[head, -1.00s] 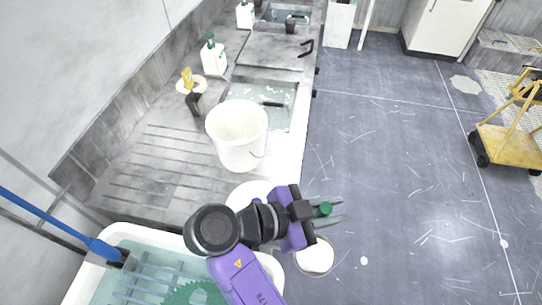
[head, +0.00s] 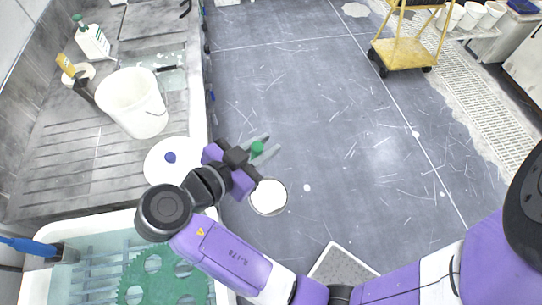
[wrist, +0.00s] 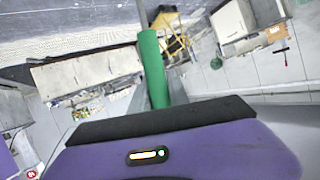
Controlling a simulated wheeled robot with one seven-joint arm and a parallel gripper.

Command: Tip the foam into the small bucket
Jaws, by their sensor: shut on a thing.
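My gripper (head: 262,150) is shut on a green handle (head: 257,149), held out past the counter's right edge over the floor. The handle also shows as a green rod in the wrist view (wrist: 153,70). Below it in the head view is a round, grey-rimmed vessel (head: 284,208) filled with white, apparently the foam (head: 268,195). It looks level. The join between handle and vessel is hidden, so I cannot tell for sure that they are one piece. A white bucket (head: 148,122) stands upright on the draining board, left of my gripper and apart from it.
A white disc with a blue knob (head: 170,157) lies between bucket and gripper. A tub of bluish water (head: 95,262) with a green toothed disc (head: 160,275) is at the lower left. A white bottle (head: 94,43) stands behind the bucket. Open floor lies right, with a yellow trolley (head: 405,55).

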